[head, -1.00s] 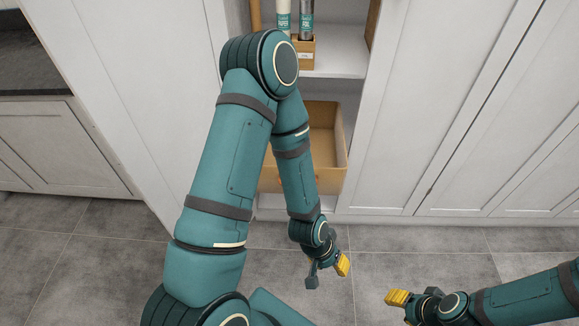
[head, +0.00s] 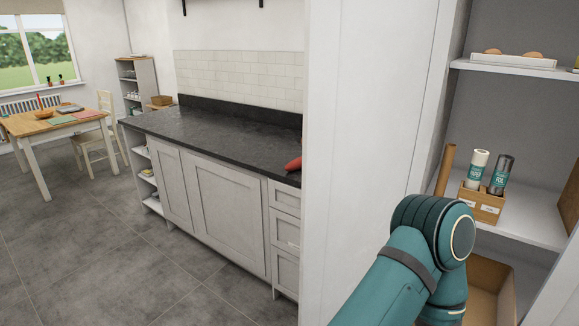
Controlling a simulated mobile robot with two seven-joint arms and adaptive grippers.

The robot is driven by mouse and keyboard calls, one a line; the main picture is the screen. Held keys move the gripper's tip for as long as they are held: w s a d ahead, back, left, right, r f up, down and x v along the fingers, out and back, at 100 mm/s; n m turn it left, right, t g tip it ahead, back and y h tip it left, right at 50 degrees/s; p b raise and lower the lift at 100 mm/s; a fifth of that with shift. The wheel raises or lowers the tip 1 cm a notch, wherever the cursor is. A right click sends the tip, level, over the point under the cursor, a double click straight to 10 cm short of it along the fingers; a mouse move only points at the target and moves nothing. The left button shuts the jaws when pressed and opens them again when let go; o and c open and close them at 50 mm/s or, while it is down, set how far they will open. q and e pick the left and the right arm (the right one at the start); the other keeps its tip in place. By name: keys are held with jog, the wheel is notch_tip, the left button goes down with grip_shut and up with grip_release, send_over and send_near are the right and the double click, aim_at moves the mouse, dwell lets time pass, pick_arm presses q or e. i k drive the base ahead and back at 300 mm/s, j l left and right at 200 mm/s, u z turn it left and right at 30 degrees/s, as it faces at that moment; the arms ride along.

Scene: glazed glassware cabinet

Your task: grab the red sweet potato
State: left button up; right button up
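A red, elongated object (head: 293,164), which looks like the red sweet potato, lies at the right end of the dark countertop (head: 220,143). The tall white cabinet side hides part of it. Neither of my grippers shows in the head view now. Only a bent teal arm of mine shows at the lower right, in front of the open cabinet, apart from the red object.
The open cabinet's shelf (head: 535,228) holds a small wooden box (head: 480,205) with two cylinders. A white tray (head: 507,60) with brownish items sits above. A dining table (head: 52,122) and chair (head: 92,150) stand far left. The grey floor (head: 90,240) at left is clear.

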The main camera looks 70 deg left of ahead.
aim_at(295, 165)
jog(key=k+u, duration=0.1)
jog(key=u, duration=0.6)
jog(key=k+j+u, duration=0.1)
jog(key=u, duration=1.85)
jog(key=i+j+u, duration=0.1)
jog(key=i+u, duration=0.3)
jog(key=i, duration=2.1)
jog(key=i+z, duration=0.2)
jog(key=i, duration=0.45)
jog(key=i+j+z, duration=0.2)
jog(key=i, duration=0.4)
jog(key=z, duration=3.3)
